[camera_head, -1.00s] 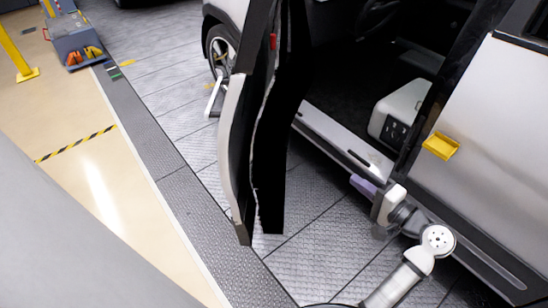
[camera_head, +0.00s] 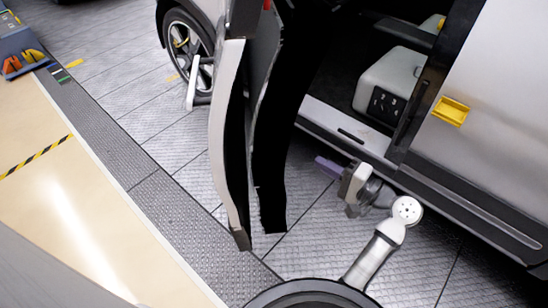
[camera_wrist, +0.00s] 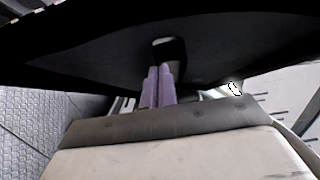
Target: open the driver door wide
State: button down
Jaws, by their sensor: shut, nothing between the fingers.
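The driver door (camera_head: 232,150) stands swung out from the vehicle, seen nearly edge-on in the head view, with its dark inner side towards the cabin. My gripper (camera_head: 321,163) is to the right of the door, between it and the door opening, with its purple fingers pointing left towards the door's inner side. In the wrist view the fingers (camera_wrist: 158,84) are together and empty. The door's dark inner panel (camera_wrist: 100,62) fills the upper part of that view, with a pale-edged recess just beyond the fingertips. I cannot tell whether they touch it.
Metal floor left of the door is clear; a cart (camera_head: 20,52) stands far left.

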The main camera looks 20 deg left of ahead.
jog(key=s+p+x, duration=0.2)
jog(key=p+x, duration=0.1)
jog(key=x, duration=1)
jog(key=shift+s+a+p, duration=0.35)
jog(key=shift+a, duration=0.1)
jog(key=shift+a+f, duration=0.1)
jog(key=shift+f, duration=0.05)
